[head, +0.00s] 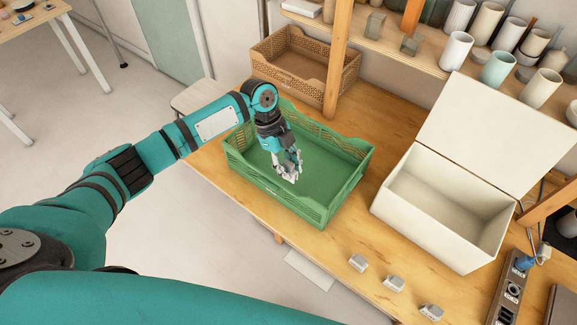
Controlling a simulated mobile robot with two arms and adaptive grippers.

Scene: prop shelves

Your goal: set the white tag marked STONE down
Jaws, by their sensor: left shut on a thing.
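My left gripper (287,166) reaches down into the green crate (347,192), over its middle. It is shut on a small pale thing between its fingertips, consistent with the white tag. The fingers cover most of it, and I cannot read any marking. I cannot tell whether it touches the crate floor. No other object shows inside the crate. My right gripper is not in view.
An open white box (432,222) stands right of the crate. Several small grey-white blocks (394,284) line the front edge. A wooden post (338,60) rises behind the crate.

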